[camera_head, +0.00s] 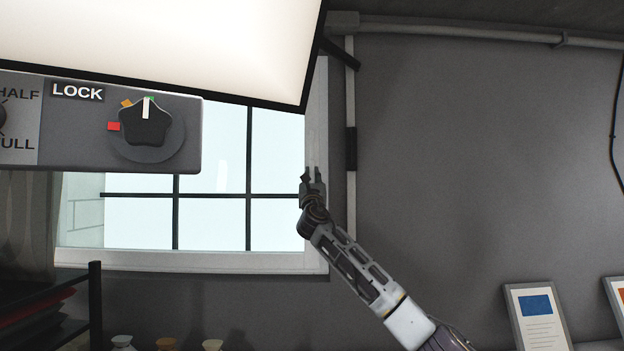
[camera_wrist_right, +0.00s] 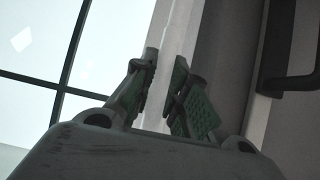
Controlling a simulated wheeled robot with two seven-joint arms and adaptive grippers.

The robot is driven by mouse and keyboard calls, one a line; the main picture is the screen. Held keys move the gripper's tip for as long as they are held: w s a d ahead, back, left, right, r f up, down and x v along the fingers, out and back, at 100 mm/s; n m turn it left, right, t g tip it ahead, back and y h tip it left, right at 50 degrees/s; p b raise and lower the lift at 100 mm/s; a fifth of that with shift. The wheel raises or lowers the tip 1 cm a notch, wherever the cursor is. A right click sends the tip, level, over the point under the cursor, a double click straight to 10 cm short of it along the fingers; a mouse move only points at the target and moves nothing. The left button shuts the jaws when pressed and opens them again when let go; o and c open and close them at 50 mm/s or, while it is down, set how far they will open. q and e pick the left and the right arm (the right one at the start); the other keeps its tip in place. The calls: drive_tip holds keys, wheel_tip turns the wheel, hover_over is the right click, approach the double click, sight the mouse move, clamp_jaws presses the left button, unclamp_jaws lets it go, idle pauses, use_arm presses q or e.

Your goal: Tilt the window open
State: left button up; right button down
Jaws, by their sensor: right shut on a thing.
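The window (camera_head: 213,218) has dark bars across bright panes and a pale frame (camera_head: 316,140); it shows at the left of the head view and in the right wrist view (camera_wrist_right: 40,60). My right gripper (camera_head: 312,172) is raised at the right side of the frame. In the wrist view its two green-padded fingers (camera_wrist_right: 162,95) stand on either side of a pale upright strip (camera_wrist_right: 177,35) of the window frame, and it is shut on that part. The exact point of contact is hard to make out. No separate window handle is clear. My left gripper is out of view.
A grey panel marked LOCK (camera_head: 190,150) with a dark knob (camera_head: 145,122) hangs close at the left. A bright black-edged panel (camera_head: 160,40) covers the top left. A pipe (camera_head: 351,200) runs down the wall right of the window. Shelves stand low at the left.

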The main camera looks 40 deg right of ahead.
drive_tip(key=shift+s+a+f, duration=0.1)
drive_tip(key=shift+s+a, duration=0.45)
drive_tip(key=shift+s, duration=0.2)
idle(0.6)
drive_tip(key=shift+s+a+b, duration=0.3)
drive_tip(key=shift+s+a, duration=0.3)
drive_tip(key=shift+s, duration=0.2)
drive_tip(key=shift+s+a+b, duration=0.3)
drive_tip(key=shift+s+a, duration=0.3)
drive_tip(key=shift+s, duration=0.2)
drive_tip(key=c, duration=1.7)
unclamp_jaws()
drive_tip(key=shift+r, duration=0.2)
drive_tip(key=o, duration=0.5)
drive_tip(key=shift+s+a, duration=0.3)
drive_tip(key=shift+a, duration=0.05)
drive_tip(key=shift+o, duration=0.8)
drive_tip(key=shift+w+d+f, duration=0.3)
drive_tip(key=shift+w, duration=0.1)
drive_tip(key=shift+s+a, duration=0.1)
drive_tip(key=shift+a+r, duration=0.1)
drive_tip(key=shift+s, duration=0.15)
